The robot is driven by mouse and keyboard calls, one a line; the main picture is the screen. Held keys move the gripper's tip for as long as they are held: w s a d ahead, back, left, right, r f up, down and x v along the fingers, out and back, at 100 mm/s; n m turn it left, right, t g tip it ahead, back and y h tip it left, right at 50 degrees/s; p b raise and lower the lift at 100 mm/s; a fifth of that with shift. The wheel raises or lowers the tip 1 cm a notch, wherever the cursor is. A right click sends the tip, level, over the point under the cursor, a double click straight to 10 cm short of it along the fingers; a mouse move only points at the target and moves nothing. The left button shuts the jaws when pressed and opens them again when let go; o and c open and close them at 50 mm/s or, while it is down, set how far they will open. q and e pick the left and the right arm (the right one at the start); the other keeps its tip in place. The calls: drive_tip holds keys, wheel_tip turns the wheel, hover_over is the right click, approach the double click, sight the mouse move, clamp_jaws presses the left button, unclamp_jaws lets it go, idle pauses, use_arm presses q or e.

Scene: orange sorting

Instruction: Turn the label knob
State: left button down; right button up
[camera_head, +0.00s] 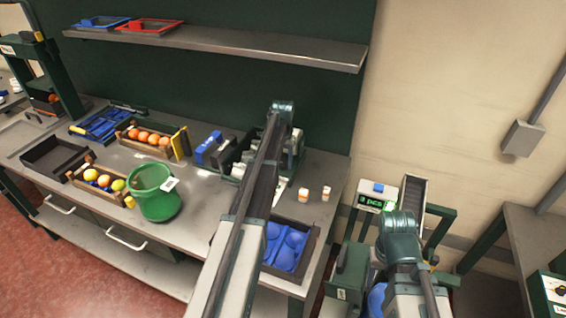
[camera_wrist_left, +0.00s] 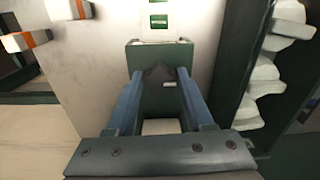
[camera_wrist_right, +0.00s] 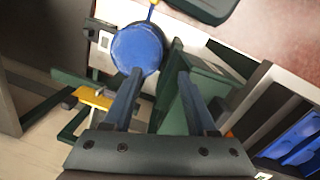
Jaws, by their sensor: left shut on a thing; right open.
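In the left wrist view my left gripper (camera_wrist_left: 166,76) is shut on a small dark knob (camera_wrist_left: 160,74) on the face of a dark green block (camera_wrist_left: 180,52). A white label strip (camera_wrist_left: 158,33) with green marks lies just beyond the block. In the head view my left arm reaches over the bench to a green and grey machine (camera_head: 297,150), and the arm hides the fingers and knob there. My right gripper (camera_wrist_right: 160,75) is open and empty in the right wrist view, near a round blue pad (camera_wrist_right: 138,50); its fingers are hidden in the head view.
Two small white-and-orange containers (camera_head: 303,193) stand right of the left arm. A blue moulded tray (camera_head: 286,245) lies at the bench front. A green bucket (camera_head: 154,193) and crates of oranges (camera_head: 148,137) are farther left. A "3 pcs" display (camera_head: 376,200) stands by my right arm.

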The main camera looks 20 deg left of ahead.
sight(283, 164)
use_arm(q)
drive_tip(key=shift+c, duration=1.4)
unclamp_jaws()
drive_tip(key=shift+r, duration=0.1)
wheel_tip(283, 164, up, 14)
drive_tip(key=p, duration=1.4)
drive_tip(key=shift+f, duration=0.2)
